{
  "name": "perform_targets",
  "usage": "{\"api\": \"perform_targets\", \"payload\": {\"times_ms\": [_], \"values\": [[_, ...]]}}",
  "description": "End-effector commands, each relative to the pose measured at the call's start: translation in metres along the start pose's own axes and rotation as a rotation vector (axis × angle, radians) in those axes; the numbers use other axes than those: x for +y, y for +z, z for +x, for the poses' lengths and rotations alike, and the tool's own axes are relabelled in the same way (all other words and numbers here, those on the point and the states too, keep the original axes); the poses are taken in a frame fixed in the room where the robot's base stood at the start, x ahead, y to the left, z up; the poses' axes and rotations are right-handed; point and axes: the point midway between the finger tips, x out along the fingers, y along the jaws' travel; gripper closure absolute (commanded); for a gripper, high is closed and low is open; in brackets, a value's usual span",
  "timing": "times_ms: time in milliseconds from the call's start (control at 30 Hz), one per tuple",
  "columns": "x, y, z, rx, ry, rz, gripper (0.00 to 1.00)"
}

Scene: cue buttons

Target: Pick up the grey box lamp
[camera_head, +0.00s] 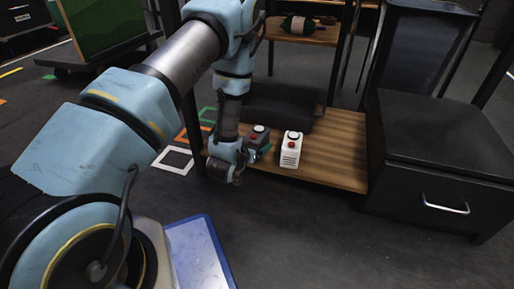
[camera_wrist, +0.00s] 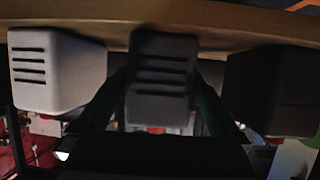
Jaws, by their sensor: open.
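The grey box lamp (camera_head: 259,135) stands on the low wooden shelf, dark grey with a red button on top. My gripper (camera_head: 257,149) is low at the shelf's front edge, right at this box and partly hiding it. In the wrist view, the grey box (camera_wrist: 161,72) shows its slotted face in the middle, between my two dark green fingers. The fingers are open, one on each side of it. Whether they touch it I cannot tell.
A white box with a red button (camera_head: 291,150) stands to the right of the grey one. A dark block (camera_wrist: 272,90) is on the other side in the wrist view. A black case (camera_head: 285,104) lies behind. A black drawer cabinet (camera_head: 440,150) stands right of the shelf (camera_head: 338,150).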

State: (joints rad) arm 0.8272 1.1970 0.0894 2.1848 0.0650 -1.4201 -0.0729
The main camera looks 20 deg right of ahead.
Motion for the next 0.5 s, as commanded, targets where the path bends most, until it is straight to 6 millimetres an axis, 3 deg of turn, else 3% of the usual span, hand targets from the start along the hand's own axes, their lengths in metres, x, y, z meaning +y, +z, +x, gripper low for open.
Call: {"api": "perform_targets", "payload": {"times_ms": [100, 367, 500], "values": [[0.0006, 0.001, 0.0144, 0.003, 0.001, 0.0, 0.0], [0.0006, -0.0012, 0.0173, 0.001, 0.001, 0.0, 0.0], [0.0007, -0.0011, 0.0171, 0.001, 0.001, 0.0, 0.12]]}}
